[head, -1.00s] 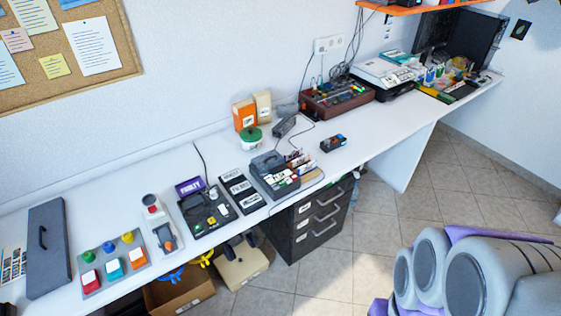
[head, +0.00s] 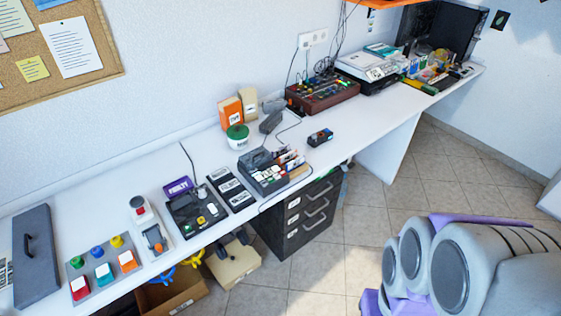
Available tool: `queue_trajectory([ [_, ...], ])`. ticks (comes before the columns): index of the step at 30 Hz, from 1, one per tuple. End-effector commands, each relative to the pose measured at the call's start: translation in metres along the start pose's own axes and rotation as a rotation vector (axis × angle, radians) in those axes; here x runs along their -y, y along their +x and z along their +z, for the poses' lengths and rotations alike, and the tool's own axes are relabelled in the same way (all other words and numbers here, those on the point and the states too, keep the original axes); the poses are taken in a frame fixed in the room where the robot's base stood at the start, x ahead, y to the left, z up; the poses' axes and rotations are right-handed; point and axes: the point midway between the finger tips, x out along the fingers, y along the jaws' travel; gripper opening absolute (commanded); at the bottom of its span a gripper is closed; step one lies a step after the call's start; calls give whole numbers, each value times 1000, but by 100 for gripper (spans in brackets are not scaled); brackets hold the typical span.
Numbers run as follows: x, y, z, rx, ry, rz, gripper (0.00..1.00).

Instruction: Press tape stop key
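In the head view, a dark grey tape-player-like device (head: 258,164) with a raised handle and small white, red and green keys along its front sits mid-table. The keys are too small to read, so I cannot tell which one is stop. Cassette-like cases (head: 291,160) stand beside it on its right. My gripper is not in view. Grey and purple parts of my own body fill the lower right, apart from the table.
The long white table (head: 385,124) runs along the wall. A panel with red, teal and orange buttons (head: 102,271) lies at front left. A brown control box (head: 322,93) stands farther back. A black drawer cabinet (head: 307,215) is below. Tiled floor (head: 375,195) in front is open.

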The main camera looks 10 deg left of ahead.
Motion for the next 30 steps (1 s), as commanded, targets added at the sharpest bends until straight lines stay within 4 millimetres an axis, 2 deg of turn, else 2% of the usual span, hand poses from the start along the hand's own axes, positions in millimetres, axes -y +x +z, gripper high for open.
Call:
queue_trajectory([
  [1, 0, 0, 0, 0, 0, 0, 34],
  [12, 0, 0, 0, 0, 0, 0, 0],
  [30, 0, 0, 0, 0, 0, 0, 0],
])
